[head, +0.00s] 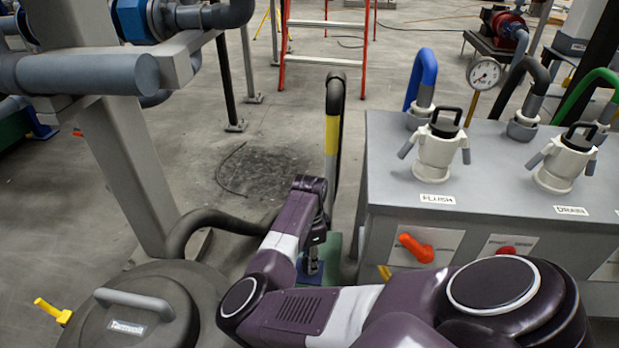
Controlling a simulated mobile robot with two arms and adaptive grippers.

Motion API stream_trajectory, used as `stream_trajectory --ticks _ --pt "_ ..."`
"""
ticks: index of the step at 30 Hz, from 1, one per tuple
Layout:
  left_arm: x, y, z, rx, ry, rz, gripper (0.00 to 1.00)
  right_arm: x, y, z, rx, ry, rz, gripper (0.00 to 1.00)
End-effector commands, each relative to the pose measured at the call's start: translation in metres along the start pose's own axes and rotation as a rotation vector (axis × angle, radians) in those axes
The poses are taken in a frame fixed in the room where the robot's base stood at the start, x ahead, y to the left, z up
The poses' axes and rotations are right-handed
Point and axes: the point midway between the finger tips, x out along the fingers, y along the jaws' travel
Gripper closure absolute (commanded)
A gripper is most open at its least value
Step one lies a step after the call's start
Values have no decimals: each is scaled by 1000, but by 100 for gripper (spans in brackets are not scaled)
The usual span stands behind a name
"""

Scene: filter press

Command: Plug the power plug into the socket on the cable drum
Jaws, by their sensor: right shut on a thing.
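My right gripper (313,250) is at the end of the arm that comes in from the lower right. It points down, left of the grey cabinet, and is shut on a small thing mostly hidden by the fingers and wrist. I cannot tell whether that is the power plug. A small blue part (313,270) shows just below the fingers, above a green base (331,246). I cannot make out the cable drum or its socket. My left gripper is out of view.
A grey cabinet (480,200) with white hose couplings and an orange handle (415,247) stands right. A black lidded drum-shaped vessel (140,310) is lower left. A yellow-banded post with black hose (333,130) rises behind my gripper. Open floor (270,130) lies beyond.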

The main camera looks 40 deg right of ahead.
Motion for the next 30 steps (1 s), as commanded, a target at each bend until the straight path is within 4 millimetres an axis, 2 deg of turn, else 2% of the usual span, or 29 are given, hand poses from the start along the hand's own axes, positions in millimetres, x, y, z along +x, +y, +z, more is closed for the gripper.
stream_trajectory --ticks 17,30 --pt "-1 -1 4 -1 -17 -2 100 0 0 0 0 0 0 92" --pt "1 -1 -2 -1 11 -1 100 8 0 0 0 0 1 92"
